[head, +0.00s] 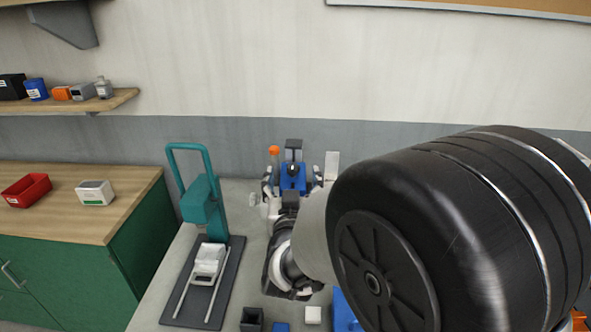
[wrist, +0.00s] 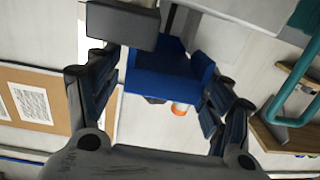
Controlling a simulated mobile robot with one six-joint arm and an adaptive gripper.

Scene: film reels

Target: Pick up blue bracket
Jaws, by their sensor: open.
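The blue bracket (head: 292,178) is at the back of the grey table in the head view, partly hidden by my arm. In the wrist view the blue bracket (wrist: 160,82) shows as a broad blue body with a raised side. My gripper (wrist: 160,88) is open, with one finger on each side of the bracket. In the head view my gripper (head: 291,184) reaches to the bracket from the near side. I cannot tell whether the fingers touch it. A dark grey block (wrist: 122,25) overlaps the bracket's upper left in the wrist view.
An orange-topped item (head: 273,151) stands close behind my gripper's left finger. A teal-handled press (head: 203,200) on a dark base stands to the left. A white cube (head: 313,315) and a small blue block (head: 281,327) lie at the front. My arm hides the table's right side.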

